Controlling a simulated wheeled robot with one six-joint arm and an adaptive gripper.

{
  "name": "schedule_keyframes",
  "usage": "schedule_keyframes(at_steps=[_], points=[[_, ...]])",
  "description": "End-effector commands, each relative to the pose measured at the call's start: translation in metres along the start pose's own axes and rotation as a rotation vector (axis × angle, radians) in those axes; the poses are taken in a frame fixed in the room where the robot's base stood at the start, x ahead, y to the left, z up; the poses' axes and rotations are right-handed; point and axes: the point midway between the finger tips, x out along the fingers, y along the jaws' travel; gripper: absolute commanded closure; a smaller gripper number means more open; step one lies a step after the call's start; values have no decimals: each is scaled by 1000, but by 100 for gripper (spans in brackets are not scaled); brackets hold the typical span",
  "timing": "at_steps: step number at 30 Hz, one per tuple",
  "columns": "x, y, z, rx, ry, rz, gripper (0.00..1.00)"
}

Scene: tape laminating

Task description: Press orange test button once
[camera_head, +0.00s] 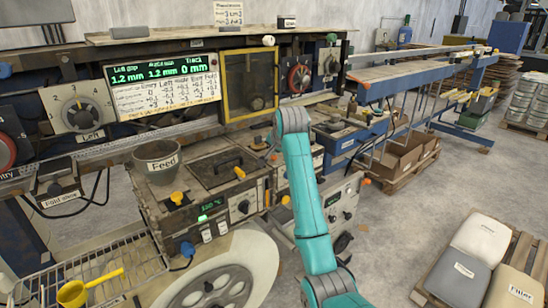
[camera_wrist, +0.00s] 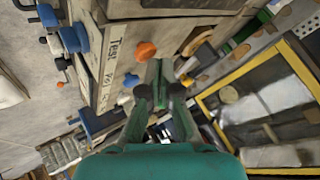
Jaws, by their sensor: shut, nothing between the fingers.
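The orange test button (camera_wrist: 146,51) shows in the wrist view as a round knob on a pale panel face, beside a label (camera_wrist: 113,60) reading "Test". My gripper (camera_wrist: 160,75) is shut and empty, with its dark fingertips just below and to the right of the button in that view. I see a gap in the picture between tips and button, but cannot tell the depth. In the head view, my teal arm reaches up to the machine front, and its grey wrist hides part of the panel. I cannot tell there which orange knob is the test button.
Another orange knob (camera_wrist: 186,80) lies close to the right finger. A Feed pot (camera_head: 157,160) stands left of my arm.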

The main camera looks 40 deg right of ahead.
Motion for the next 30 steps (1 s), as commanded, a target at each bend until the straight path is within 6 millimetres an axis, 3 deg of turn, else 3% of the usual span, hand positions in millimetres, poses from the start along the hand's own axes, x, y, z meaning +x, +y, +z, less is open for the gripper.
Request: schedule_keyframes(at_steps=[30], points=[[8, 5, 6, 0, -1, 1, 100]])
